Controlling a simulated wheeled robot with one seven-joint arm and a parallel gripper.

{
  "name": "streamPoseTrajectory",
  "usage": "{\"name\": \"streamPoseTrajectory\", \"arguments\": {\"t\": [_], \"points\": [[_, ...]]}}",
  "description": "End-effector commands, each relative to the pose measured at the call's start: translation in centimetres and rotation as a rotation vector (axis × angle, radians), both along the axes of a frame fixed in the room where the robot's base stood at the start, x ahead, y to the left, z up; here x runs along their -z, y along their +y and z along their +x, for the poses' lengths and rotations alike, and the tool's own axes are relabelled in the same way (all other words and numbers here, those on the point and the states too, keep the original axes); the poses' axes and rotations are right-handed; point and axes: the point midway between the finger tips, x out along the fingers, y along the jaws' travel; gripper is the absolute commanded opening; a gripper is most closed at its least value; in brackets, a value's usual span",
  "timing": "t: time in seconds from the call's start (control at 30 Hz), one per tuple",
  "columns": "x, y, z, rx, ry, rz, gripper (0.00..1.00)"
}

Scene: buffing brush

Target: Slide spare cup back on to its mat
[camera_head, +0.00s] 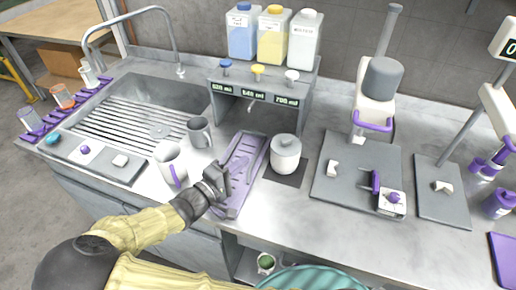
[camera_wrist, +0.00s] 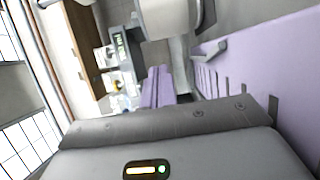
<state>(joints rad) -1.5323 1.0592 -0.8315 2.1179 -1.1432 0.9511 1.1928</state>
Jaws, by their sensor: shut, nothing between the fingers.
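Two handled cups stand on the steel counter: a white one with a purple handle (camera_head: 168,158) and a grey one (camera_head: 199,132) behind it. I cannot tell which is the spare cup. A dark flat mat (camera_head: 291,179) lies right of the purple tray, with a white lidded pot (camera_head: 285,158) standing on it. My gripper (camera_head: 220,178) is shut and empty, low over the left edge of the purple tray (camera_head: 248,160), right of the white cup and apart from the pot. In the wrist view a purple slatted surface (camera_wrist: 275,70) fills the right side.
A dispenser stand (camera_head: 262,92) with three bottles is behind the tray. A sink (camera_head: 150,110) lies to the left. Grey scale-like plates (camera_head: 340,180) with a machine stand to the right. Bare counter (camera_head: 285,215) lies in front of the mat.

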Motion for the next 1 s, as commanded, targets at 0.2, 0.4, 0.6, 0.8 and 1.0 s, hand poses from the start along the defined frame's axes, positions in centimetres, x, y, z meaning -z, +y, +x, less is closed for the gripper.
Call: {"name": "streamPoseTrajectory", "arguments": {"t": [0.2, 0.4, 0.6, 0.8, 1.0], "points": [[-0.1, -1.6, 1.5, 0.005, 0.000, -0.003, 0.00], [-0.1, -4.1, 3.9, 0.005, 0.001, -0.004, 0.00], [-0.1, -6.2, 6.1, 0.003, 0.001, -0.002, 0.00], [0.0, -7.0, 7.0, 0.001, 0.001, -0.001, 0.00], [0.0, -7.0, 7.0, 0.000, 0.001, -0.001, 0.00]]}}
